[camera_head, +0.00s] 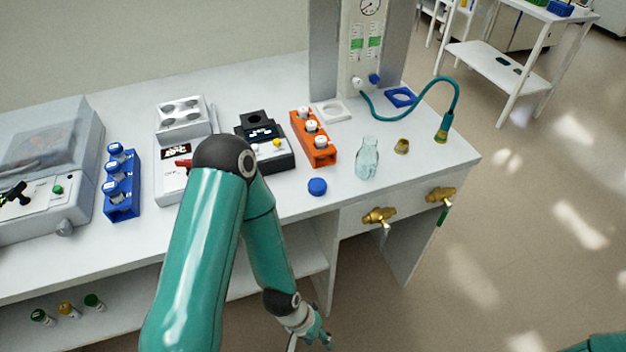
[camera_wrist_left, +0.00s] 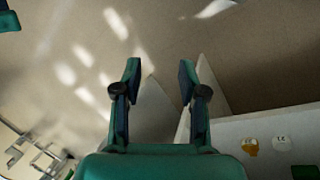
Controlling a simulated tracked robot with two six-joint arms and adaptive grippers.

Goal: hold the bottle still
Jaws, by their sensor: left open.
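A clear glass bottle (camera_head: 367,160) stands upright on the white bench near its front edge, with an open top. A blue cap (camera_head: 317,187) lies on the bench to its left. My left gripper (camera_head: 322,340) hangs low in front of the bench, below the bench top and well away from the bottle. In the left wrist view its two fingers (camera_wrist_left: 160,95) are apart with nothing between them. The bottle does not show in that view. A bit of my right arm shows at the lower right corner of the head view, its gripper out of sight.
An orange rack (camera_head: 313,138) with white-capped vials stands left of the bottle. A small brass piece (camera_head: 402,146) and a teal hose (camera_head: 458,95) are to its right. Brass valves (camera_head: 379,216) stick out of the bench front. A blue rack (camera_head: 122,185) stands farther left.

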